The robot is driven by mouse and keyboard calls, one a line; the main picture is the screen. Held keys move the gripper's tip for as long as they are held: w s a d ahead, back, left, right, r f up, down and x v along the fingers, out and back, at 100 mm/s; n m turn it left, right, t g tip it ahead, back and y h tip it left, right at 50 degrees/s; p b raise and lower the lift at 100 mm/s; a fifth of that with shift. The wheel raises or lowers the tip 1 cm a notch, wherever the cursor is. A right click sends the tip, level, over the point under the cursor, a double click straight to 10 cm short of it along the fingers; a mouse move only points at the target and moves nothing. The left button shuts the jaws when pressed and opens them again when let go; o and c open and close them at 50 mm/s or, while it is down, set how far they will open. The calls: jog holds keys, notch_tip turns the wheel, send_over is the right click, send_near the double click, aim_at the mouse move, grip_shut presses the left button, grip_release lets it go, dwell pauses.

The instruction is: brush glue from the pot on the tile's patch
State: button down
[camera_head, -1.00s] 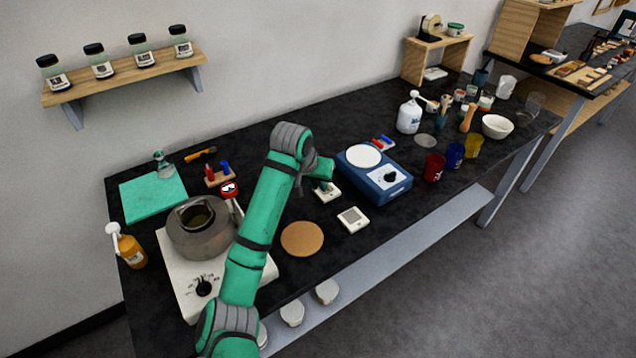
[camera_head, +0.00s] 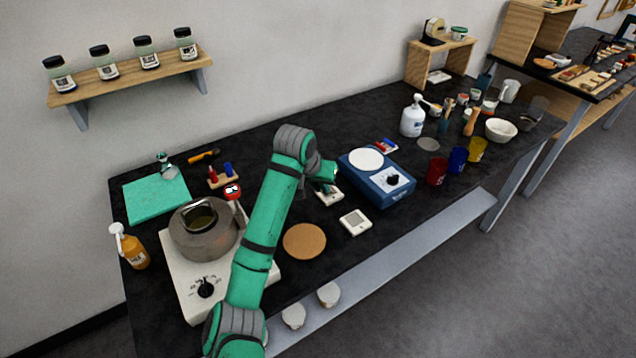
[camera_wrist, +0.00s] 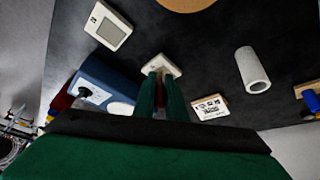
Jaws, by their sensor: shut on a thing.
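The pot (camera_head: 188,243) is grey metal with an open top and stands on a white hot plate at the left. My gripper (camera_head: 327,187) is at mid-bench, partly hidden by my arm. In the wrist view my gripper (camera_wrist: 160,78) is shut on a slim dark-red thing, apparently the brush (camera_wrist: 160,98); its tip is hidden. Just beyond the fingertips is a small white tile-like piece (camera_wrist: 171,66); I cannot tell whether they touch. A white tile with a grey square patch (camera_head: 355,221) lies nearer the front edge, also in the wrist view (camera_wrist: 108,26).
A blue scale (camera_head: 388,188) with a white round pan stands right of my gripper. A round cork mat (camera_head: 304,241) lies near the front edge. The wrist view shows a white cylinder (camera_wrist: 253,70) and a labelled card (camera_wrist: 210,107). Coloured cups (camera_head: 457,160) stand farther right.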

dwell(3.5)
